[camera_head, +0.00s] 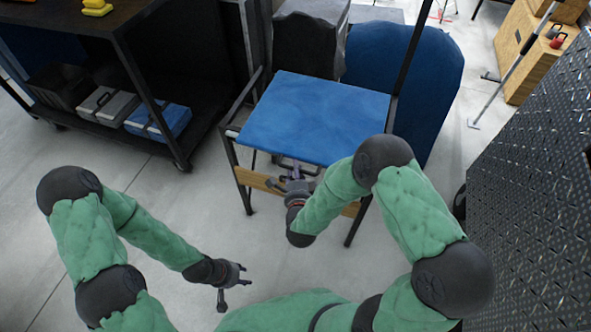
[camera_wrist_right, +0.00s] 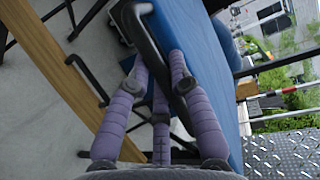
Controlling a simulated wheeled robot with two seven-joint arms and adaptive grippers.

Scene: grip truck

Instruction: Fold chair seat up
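The chair's blue seat (camera_head: 318,115) lies flat and unfolded in a dark frame with a wooden front crossbar (camera_head: 258,180). My right gripper (camera_head: 296,172) is at the seat's front edge, low under its middle. In the right wrist view its purple fingers (camera_wrist_right: 158,85) stand apart on either side of a dark bar (camera_wrist_right: 172,85) along the blue seat (camera_wrist_right: 205,75). Whether they touch the bar is unclear. My left gripper (camera_head: 236,284) is open and empty, low over the floor to the left of the chair.
A dark shelf cart (camera_head: 128,65) with cases (camera_head: 160,120) stands at the left. A covered grey object (camera_head: 304,42) and a large blue object (camera_head: 430,75) are behind the chair. A dark patterned panel (camera_head: 535,190) bounds the right. The floor left of the chair is clear.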

